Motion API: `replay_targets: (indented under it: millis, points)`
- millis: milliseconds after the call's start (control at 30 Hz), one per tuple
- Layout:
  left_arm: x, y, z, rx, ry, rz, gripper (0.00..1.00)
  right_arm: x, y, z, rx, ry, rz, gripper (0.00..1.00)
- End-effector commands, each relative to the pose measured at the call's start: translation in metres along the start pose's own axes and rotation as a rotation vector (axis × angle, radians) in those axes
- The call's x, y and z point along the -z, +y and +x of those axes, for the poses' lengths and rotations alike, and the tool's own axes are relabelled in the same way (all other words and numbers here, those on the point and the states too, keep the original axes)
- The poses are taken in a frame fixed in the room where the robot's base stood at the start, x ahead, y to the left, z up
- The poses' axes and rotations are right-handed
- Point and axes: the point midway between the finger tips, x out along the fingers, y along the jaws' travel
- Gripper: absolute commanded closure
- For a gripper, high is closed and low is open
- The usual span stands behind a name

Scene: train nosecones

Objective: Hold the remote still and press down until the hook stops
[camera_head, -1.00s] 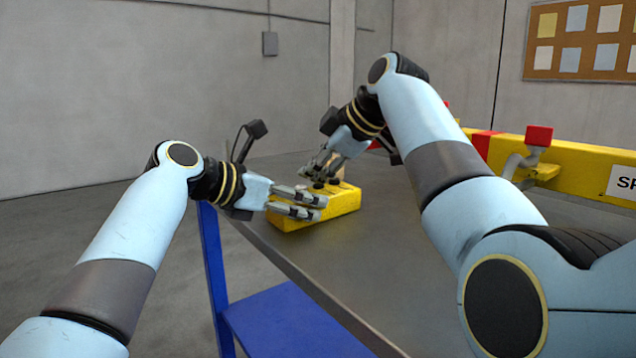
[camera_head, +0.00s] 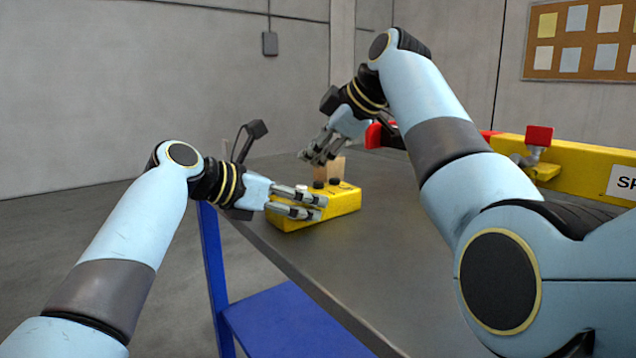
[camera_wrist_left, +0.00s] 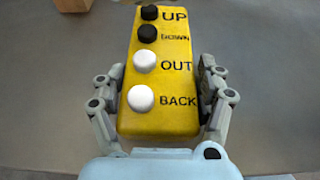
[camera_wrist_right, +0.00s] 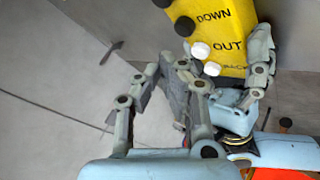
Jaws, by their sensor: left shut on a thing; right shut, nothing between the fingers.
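The yellow remote (camera_head: 345,203) lies on the grey table. Its black UP and DOWN buttons and white OUT and BACK buttons show in the left wrist view (camera_wrist_left: 165,85). My left gripper (camera_head: 319,207) is shut on the remote, one finger along each long side, near the OUT and BACK end. My right gripper (camera_head: 316,158) is shut and empty, held above the remote and clear of its buttons. It also shows in the right wrist view (camera_wrist_right: 178,75). I cannot clearly make out the hook.
A tan block (camera_head: 333,167) stands just behind the remote. A yellow beam (camera_head: 590,172) with red parts and a partly cut-off label is at the right, partly behind my right arm. The grey table (camera_head: 390,260) is bare in front of the remote.

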Motion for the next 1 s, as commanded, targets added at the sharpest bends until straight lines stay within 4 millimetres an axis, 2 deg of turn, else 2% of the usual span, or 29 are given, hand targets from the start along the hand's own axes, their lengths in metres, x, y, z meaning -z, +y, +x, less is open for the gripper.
replay_targets:
  millis: [367,1000]
  points:
    - [0.002,0.0,0.001,0.001,0.003,-0.001,0.78,0.018,0.018,-0.024,-0.001,0.0,0.0,1.0]
    - [0.002,0.0,0.001,0.001,0.004,-0.001,0.78,0.018,0.018,-0.025,0.0,0.0,0.0,1.0]
